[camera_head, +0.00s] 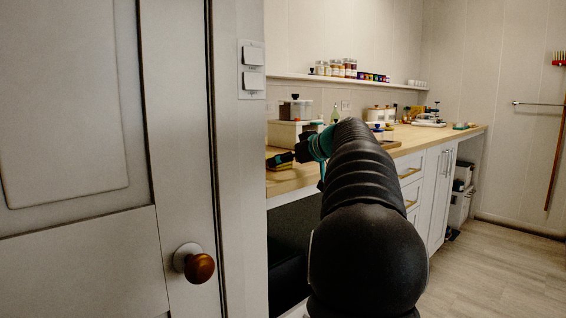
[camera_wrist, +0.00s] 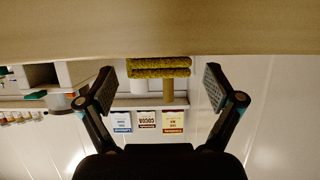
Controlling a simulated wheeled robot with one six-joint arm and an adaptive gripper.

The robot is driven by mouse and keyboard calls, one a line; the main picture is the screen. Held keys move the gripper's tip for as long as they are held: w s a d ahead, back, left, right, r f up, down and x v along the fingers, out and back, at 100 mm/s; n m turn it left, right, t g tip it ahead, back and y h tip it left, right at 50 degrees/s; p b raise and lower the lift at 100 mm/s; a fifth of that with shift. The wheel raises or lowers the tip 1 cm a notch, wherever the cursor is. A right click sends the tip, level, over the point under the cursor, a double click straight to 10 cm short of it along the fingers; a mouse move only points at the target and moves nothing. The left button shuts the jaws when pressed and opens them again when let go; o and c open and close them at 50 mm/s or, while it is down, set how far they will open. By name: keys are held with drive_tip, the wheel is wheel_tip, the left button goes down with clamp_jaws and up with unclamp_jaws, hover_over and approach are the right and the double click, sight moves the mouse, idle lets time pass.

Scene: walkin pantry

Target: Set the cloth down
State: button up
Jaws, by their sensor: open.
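The cloth (camera_wrist: 158,68) is a folded, mottled olive-yellow bundle. In the wrist view, which is upside down, it lies against the wooden counter (camera_wrist: 150,25) and appears to rest on it. My gripper (camera_wrist: 159,74) is open, with one finger on each side of the cloth and a clear gap to both. In the head view, my gripper (camera_head: 276,160) is low over the near left end of the counter. A small yellowish patch beneath it looks like the cloth (camera_head: 285,167), mostly hidden by the gripper.
A pale box (camera_head: 286,133) stands behind my gripper on the counter. Bottles and other items stand farther along. A wall shelf (camera_head: 340,80) holds several jars and small boxes. A door (camera_head: 90,150) with a brown knob (camera_head: 200,268) fills the near left. Floor is clear at right.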

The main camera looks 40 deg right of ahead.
drive_tip(key=v, duration=1)
drive_tip(key=shift+s, duration=0.25)
